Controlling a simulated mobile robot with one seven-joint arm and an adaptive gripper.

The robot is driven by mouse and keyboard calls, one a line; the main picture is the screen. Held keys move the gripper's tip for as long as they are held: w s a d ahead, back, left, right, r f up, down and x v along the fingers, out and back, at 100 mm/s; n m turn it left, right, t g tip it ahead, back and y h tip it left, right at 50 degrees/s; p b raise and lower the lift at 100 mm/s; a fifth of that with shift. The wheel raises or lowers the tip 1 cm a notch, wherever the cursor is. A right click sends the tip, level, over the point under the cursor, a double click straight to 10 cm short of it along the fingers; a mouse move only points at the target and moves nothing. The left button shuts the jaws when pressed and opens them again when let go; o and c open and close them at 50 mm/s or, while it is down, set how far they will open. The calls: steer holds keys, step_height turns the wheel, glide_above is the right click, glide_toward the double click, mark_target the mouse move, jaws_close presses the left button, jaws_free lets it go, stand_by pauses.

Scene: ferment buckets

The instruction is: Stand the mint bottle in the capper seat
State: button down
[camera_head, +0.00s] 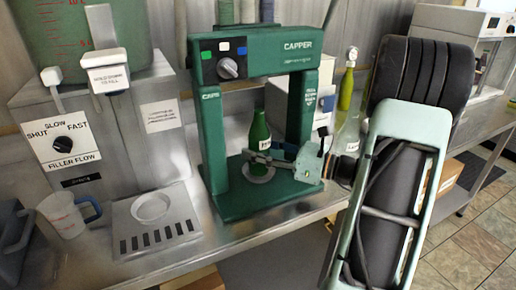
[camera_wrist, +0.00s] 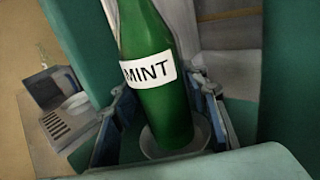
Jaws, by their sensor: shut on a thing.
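The green mint bottle (camera_head: 260,131) is inside the frame of the green capper (camera_head: 213,140) in the head view, standing about upright. In the wrist view the bottle (camera_wrist: 152,50) shows its white MINT label. Its lower end is within the outline of the pale round capper seat (camera_wrist: 151,147). The seat (camera_head: 258,178) also shows below the bottle in the head view. I cannot tell whether the base touches the seat floor. My gripper (camera_head: 262,159) reaches in from the right and is shut on the bottle, with a finger on each side in the wrist view.
The capper's posts stand close on both sides of my gripper. Left are the filler (camera_head: 65,145), a drip tray (camera_head: 178,222) and a measuring jug (camera_head: 62,215). Behind right stand a yellow-green bottle (camera_head: 345,90) and a clear bottle (camera_head: 348,135). The bench's front edge is near.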

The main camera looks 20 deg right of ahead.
mark_target(259, 117)
stand_by(0.3)
steer(key=c, duration=1.1)
jaws_free()
steer(key=shift+f, duration=0.1)
step_height(259, 117, up, 10)
steer(key=shift+r, duration=0.1)
steer(key=shift+s, duration=0.15)
steer(key=s+p, duration=0.1)
steer(key=s, duration=0.3)
steer(key=s+p, duration=0.1)
steer(key=s, duration=0.3)
steer(key=s+r+p, duration=0.1)
steer(key=s, duration=0.3)
steer(key=shift+s+d, duration=0.2)
steer(key=shift+s, duration=0.2)
